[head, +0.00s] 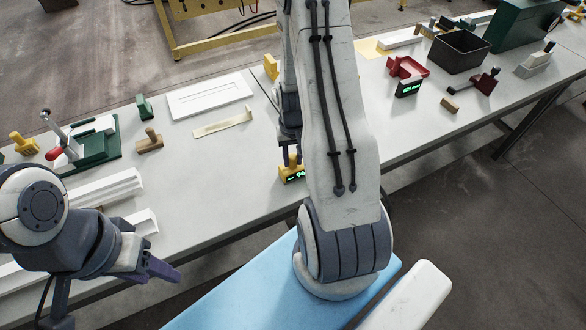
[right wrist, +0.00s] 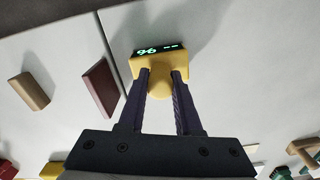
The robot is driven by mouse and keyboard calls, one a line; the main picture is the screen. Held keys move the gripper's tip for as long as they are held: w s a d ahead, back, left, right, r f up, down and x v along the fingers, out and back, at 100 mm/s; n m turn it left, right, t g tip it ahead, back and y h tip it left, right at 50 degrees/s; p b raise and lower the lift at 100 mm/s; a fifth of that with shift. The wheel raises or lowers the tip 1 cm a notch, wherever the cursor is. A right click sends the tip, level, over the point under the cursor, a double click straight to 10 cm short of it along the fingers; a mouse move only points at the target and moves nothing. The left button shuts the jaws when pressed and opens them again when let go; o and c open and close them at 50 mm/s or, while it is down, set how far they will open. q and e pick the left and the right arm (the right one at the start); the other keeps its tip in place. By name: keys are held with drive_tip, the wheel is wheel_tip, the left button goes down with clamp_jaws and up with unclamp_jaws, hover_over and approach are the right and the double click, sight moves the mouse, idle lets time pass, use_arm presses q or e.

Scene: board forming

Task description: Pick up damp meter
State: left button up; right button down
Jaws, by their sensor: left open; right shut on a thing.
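The damp meter, a small yellow block with a dark face and lit green figures, is in the head view (head: 292,175) near the front edge of the table. It also shows in the right wrist view (right wrist: 148,62), its rounded yellow back between the two dark fingers. My right gripper (right wrist: 161,80) is shut on it. In the head view my right arm hides part of this gripper (head: 289,150). I cannot tell whether the meter touches the table. My left gripper (head: 160,271) is open and empty at lower left, in front of the table.
The grey table (head: 225,185) has bare room left of the meter. A white panel (head: 210,95), a beige strip (head: 223,121) and a green jig (head: 95,145) lie left. A red holder (head: 406,67), another green-lit device (head: 408,88) and a black bin (head: 459,52) are right.

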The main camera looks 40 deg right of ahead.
idle(0.4)
drive_tip(key=shift+r+b, duration=0.35)
drive_tip(key=shift+r, duration=0.5)
drive_tip(key=r, duration=0.1)
drive_tip(key=r+b, duration=0.1)
drive_tip(key=shift+w+a+r, duration=0.15)
drive_tip(key=shift+a+r, duration=0.1)
drive_tip(key=shift+r, duration=0.1)
drive_tip(key=a+r+b, duration=0.2)
drive_tip(key=a+r, duration=0.4)
drive_tip(key=a, duration=0.5)
drive_tip(key=shift+w+r, duration=0.35)
drive_tip(key=shift+w, duration=0.1)
drive_tip(key=c, duration=1.3)
unclamp_jaws()
clamp_jaws()
